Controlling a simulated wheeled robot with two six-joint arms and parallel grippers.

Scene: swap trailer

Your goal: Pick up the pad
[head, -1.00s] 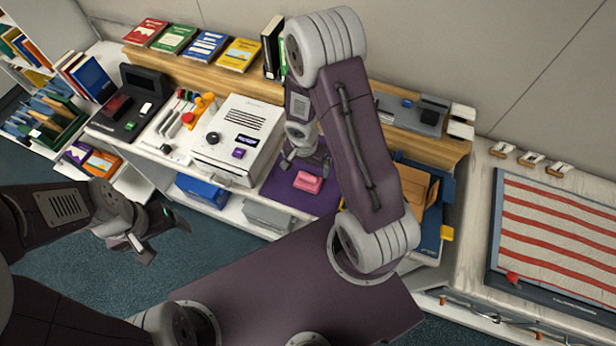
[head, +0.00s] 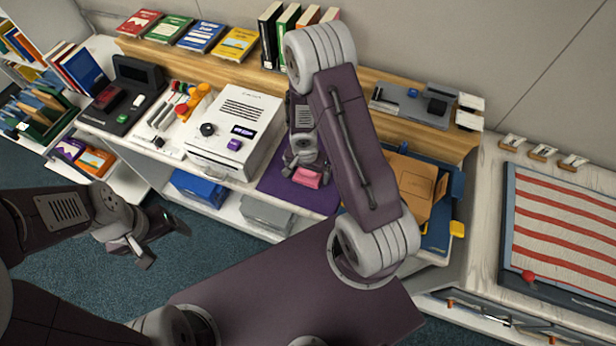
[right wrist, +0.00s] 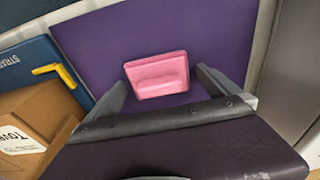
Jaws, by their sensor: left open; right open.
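The pad is a pink block (head: 307,177) lying on a purple mat (head: 278,190) on the counter. In the right wrist view the pad (right wrist: 157,75) shows whole, with a raised grip on its top. My right gripper (head: 304,168) is open just over the pad. In the right wrist view its two fingers (right wrist: 160,88) stand apart, one to each side of the pad's near edge, and are not closed on it. My left gripper (head: 162,240) is open and empty over the floor, far to the left of the pad.
A white box with a black knob (head: 235,130) stands left of the mat. A brown cardboard box (head: 415,185) lies right of it, and a blue folder with a yellow piece (right wrist: 53,73) borders the mat. Books (head: 285,35) stand on the shelf behind.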

